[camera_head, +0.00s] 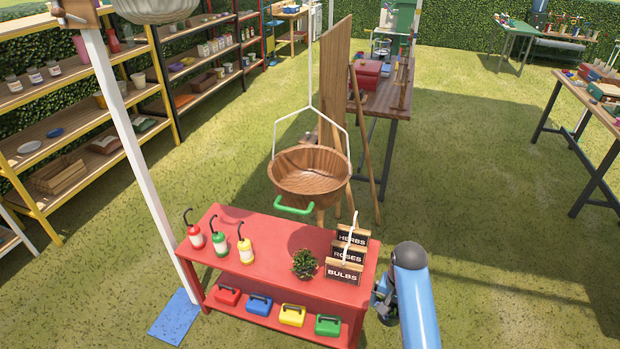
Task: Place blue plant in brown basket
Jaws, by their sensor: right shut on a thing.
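The brown basket (318,186) is a round wooden bowl that hangs from a white frame above the red table, with a green handle at its front rim. It looks empty inside. A small green leafy plant (305,264) sits on the red table, left of the sign holder; I see no clearly blue plant. My right gripper (382,298) is at the right edge of the red table, low and to the right of the basket. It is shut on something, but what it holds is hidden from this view. My left gripper is not in view.
The red table (270,245) bears several spray bottles (219,241) and a wooden holder with signs (345,270). Colored boxes (292,315) sit on its lower shelf. A white post (135,150) stands at left, a wooden panel (335,75) behind. Grass at right is open.

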